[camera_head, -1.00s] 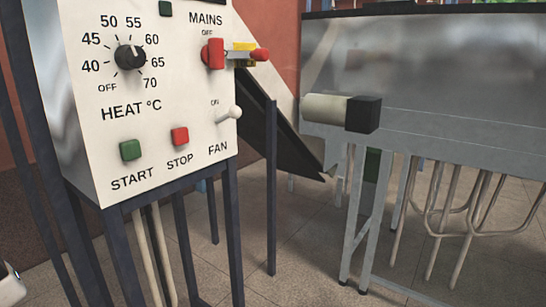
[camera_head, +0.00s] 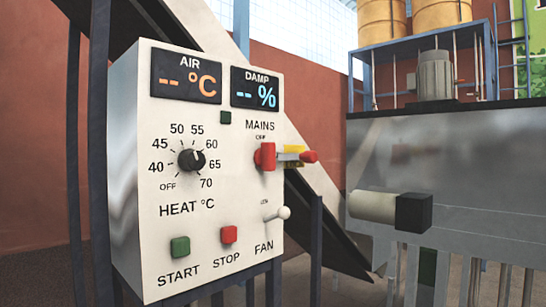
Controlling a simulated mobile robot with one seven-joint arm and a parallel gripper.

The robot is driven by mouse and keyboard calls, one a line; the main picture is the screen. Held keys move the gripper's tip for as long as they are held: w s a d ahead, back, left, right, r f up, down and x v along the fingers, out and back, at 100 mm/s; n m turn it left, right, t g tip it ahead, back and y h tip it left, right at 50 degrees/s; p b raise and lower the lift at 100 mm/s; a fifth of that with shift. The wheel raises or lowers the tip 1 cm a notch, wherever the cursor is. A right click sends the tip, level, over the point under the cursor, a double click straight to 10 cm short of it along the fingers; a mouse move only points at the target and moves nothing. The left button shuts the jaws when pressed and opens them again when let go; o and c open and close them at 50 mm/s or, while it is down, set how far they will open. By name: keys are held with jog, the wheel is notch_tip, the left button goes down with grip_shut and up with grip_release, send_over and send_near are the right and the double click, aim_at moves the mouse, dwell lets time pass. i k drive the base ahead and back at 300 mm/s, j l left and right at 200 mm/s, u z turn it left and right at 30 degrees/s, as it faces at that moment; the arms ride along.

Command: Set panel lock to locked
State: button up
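A white control panel (camera_head: 225,128) fills the left half of the view. No part is labelled as a panel lock, and I cannot tell which part it is. Beside the MAINS label, a red handle (camera_head: 267,157) stands upright, with OFF printed above it. At the panel's right edge there, a yellow part (camera_head: 293,149) and a red-tipped lever (camera_head: 308,157) stick out sideways; how they join is unclear. The FAN toggle (camera_head: 277,214) has a white knob. My gripper is not in view.
The panel also has a black heat dial (camera_head: 191,160), a green start button (camera_head: 180,247), a red stop button (camera_head: 229,234) and two displays showing dashes. A large metal machine (camera_head: 470,160) stands at right, its cylinder with a black end (camera_head: 413,212) jutting towards the panel.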

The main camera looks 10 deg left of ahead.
aim_at(309, 157)
jog(key=i+j, duration=0.1)
jog(key=i, duration=1.05)
